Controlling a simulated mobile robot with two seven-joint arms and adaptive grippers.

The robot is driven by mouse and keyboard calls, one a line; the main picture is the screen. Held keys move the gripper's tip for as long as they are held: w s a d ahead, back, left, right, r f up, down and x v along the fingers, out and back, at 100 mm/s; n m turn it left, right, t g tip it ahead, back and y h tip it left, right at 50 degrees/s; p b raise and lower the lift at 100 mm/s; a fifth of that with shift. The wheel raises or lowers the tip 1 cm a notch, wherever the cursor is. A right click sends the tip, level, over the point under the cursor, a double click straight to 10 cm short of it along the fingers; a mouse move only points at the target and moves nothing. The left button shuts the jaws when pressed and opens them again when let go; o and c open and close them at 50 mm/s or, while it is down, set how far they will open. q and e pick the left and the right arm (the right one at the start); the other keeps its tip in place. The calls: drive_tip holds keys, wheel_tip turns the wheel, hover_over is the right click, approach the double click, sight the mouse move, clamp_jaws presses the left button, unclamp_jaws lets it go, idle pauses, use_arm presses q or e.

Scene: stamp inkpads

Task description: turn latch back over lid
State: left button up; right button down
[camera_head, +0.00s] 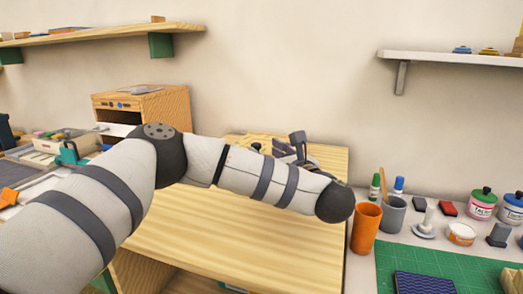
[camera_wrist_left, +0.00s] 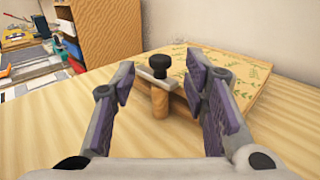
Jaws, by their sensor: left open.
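The latch (camera_wrist_left: 157,74) is a grey bar under a round black knob (camera_wrist_left: 188,61), on a short wooden post (camera_wrist_left: 159,103). It shows in the left wrist view at the near edge of a flat lid (camera_wrist_left: 236,72) with a green leaf pattern. I cannot tell how far the bar overlaps the lid. My left gripper (camera_wrist_left: 161,68) is open, its purple-padded fingers on either side of the latch, with no clear contact. In the head view my left gripper (camera_head: 291,148) is partly hidden behind my forearm, and the lid (camera_head: 250,138) shows only in part. My right gripper is not in view.
The wooden table (camera_head: 230,238) is clear in front. A wooden cabinet (camera_head: 160,106) stands at its back left. An orange cup (camera_head: 365,228) and a grey cup (camera_head: 392,215) stand to the right, beside a green mat (camera_head: 470,270). The wall is close behind.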

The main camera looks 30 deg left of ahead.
sight(256, 144)
use_arm(q)
drive_tip(key=x, duration=0.5)
drive_tip(key=shift+w+a+b, duration=0.2)
drive_tip(key=shift+a+b, duration=0.15)
drive_tip(key=shift+w+a, duration=0.15)
drive_tip(key=shift+a, duration=0.05)
drive_tip(key=shift+f, duration=0.1)
drive_tip(key=shift+c, duration=0.2)
clamp_jaws()
